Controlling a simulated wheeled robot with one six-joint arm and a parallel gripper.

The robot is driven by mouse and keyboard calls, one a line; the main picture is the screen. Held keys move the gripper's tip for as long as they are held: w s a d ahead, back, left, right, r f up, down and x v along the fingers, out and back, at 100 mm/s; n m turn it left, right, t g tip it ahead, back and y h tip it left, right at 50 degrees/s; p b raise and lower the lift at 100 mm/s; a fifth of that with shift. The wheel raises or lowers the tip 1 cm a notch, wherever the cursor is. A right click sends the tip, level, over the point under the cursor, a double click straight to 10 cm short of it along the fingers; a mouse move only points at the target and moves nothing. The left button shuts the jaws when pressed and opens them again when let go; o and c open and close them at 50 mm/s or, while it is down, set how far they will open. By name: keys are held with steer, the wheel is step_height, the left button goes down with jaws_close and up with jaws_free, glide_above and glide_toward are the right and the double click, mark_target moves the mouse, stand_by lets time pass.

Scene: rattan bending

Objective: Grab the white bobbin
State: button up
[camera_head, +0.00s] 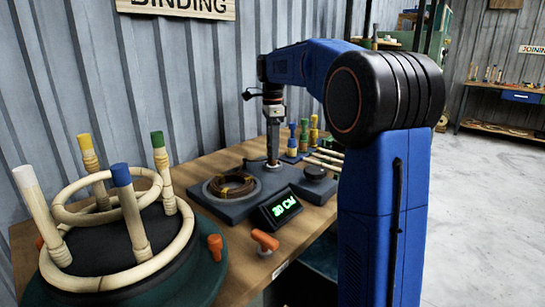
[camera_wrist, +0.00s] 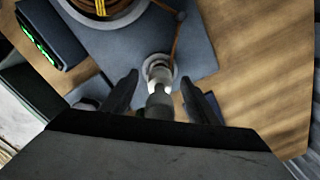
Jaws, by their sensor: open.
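My gripper (camera_wrist: 159,79) is open and points down over the grey dispenser base (camera_wrist: 115,55). A pale, whitish upright piece (camera_wrist: 157,72) stands between its two fingers in the wrist view, with gaps on both sides. It looks like the white bobbin, set on a round seat on the base. A thin brown strand runs from the coil to it. In the head view my gripper (camera_head: 272,158) is low at the back of the base, and its fingers hide the piece there.
A brown coil (camera_head: 232,186) lies on the dispenser, beside a display (camera_head: 280,208) reading 20 CM. Blue, green and yellow bobbins (camera_head: 304,136) stand behind at right. A round rattan frame (camera_head: 118,265) with coloured-topped posts fills the left of the wooden table (camera_head: 205,165).

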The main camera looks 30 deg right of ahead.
steer(key=shift+f, duration=0.45)
steer(key=c, duration=1.2)
